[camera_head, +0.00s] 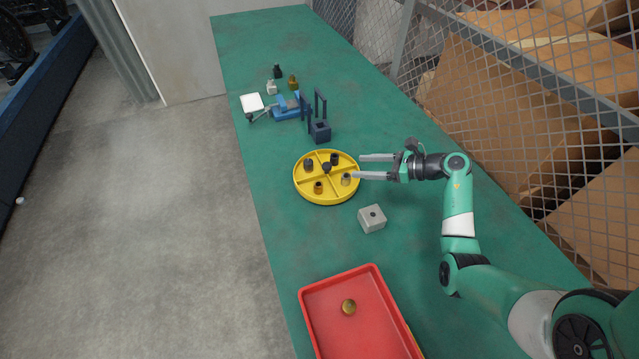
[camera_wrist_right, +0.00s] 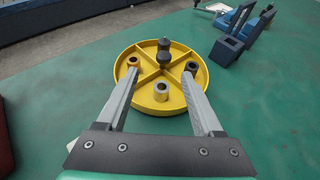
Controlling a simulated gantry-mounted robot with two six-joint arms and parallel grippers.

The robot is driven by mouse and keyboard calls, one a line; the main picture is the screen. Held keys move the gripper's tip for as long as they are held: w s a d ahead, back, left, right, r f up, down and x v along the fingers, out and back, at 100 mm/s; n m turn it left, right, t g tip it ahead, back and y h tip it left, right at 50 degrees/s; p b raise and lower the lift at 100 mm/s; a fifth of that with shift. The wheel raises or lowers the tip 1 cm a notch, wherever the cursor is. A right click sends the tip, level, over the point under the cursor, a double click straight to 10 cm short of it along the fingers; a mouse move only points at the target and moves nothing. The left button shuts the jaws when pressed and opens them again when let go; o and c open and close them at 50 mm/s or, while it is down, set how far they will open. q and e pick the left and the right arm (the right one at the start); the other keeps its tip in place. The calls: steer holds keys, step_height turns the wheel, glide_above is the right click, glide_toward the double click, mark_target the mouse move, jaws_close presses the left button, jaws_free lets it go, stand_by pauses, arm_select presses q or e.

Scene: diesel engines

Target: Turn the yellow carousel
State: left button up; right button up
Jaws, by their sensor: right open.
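The yellow carousel (camera_head: 326,196) is a round, low-rimmed tray with dividers on the green table. It holds several small cylindrical parts, dark and brass-coloured, and a dark knob (camera_head: 326,167) stands at its centre. The carousel (camera_wrist_right: 148,97) and its knob (camera_wrist_right: 164,52) also show in the right wrist view. My right gripper (camera_head: 358,167) is open, its fingers pointing left at the carousel's right edge. In the right wrist view the fingers of the right gripper (camera_wrist_right: 163,84) spread over the near part of the carousel, with nothing between them held. My left gripper is not in view.
A grey block (camera_head: 372,219) with a hole sits just below the carousel. Blue fixtures (camera_head: 290,107) and small parts stand beyond the carousel. A wire mesh fence (camera_head: 470,60) runs along the right side.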

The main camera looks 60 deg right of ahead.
mark_target(328, 165)
steer(key=b+x, duration=0.1)
steer(key=x, duration=0.2)
steer(key=b+x, duration=0.2)
steer(key=x, duration=0.2)
steer(key=d+b+x, duration=0.1)
steer(key=b+x, duration=0.1)
steer(key=x, duration=0.1)
steer(key=shift+w+f, duration=0.15)
steer(key=shift+f, duration=0.4)
steer(key=shift+w+a, duration=0.1)
steer(key=shift+w, duration=0.25)
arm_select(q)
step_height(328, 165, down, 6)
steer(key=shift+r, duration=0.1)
arm_select(e)
jaws_close()
